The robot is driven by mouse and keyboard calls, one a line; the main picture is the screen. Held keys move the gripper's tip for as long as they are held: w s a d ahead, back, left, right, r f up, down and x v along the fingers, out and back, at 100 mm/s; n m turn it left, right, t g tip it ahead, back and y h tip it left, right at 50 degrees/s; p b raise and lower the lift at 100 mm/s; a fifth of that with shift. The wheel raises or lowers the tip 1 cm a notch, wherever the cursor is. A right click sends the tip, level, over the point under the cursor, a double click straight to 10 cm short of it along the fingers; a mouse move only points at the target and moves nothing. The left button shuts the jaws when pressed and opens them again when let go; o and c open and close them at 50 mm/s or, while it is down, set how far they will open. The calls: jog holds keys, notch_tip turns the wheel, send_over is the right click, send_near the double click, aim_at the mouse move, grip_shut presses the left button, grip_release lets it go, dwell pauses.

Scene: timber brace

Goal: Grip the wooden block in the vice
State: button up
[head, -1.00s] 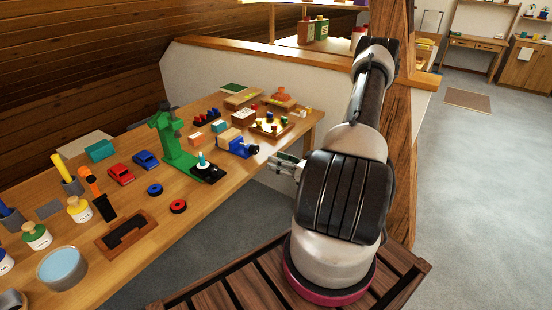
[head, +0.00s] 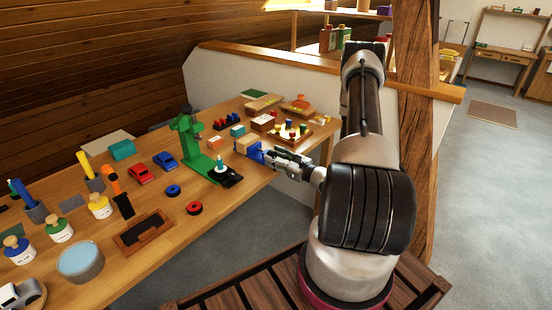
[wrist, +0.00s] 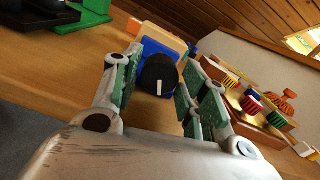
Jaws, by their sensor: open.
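The blue vice (head: 257,153) sits at the front edge of the workbench, right of the green drill press. It also shows in the wrist view (wrist: 152,47), with its round black knob (wrist: 159,75) bearing a white mark. The pale wooden block (head: 242,146) is at the vice's far side; it shows behind the blue body in the wrist view (wrist: 160,33). Whether the vice jaws touch the block cannot be told. My gripper (wrist: 156,83) is open, its green-padded fingers on either side of the knob, with nothing clamped.
The green drill press (head: 190,140) stands to the left of the vice. A wooden tray with coloured pegs (head: 290,134) lies close to the right. Toy cars, rings and paint jars cover the bench further left. A timber post (head: 416,110) rises beside my arm.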

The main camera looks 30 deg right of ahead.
jog(key=c, duration=0.7)
jog(key=shift+m, duration=0.6)
jog(key=shift+c, duration=0.2)
jog(key=o, duration=0.7)
jog(key=shift+o, duration=0.2)
jog(key=v, duration=1.2)
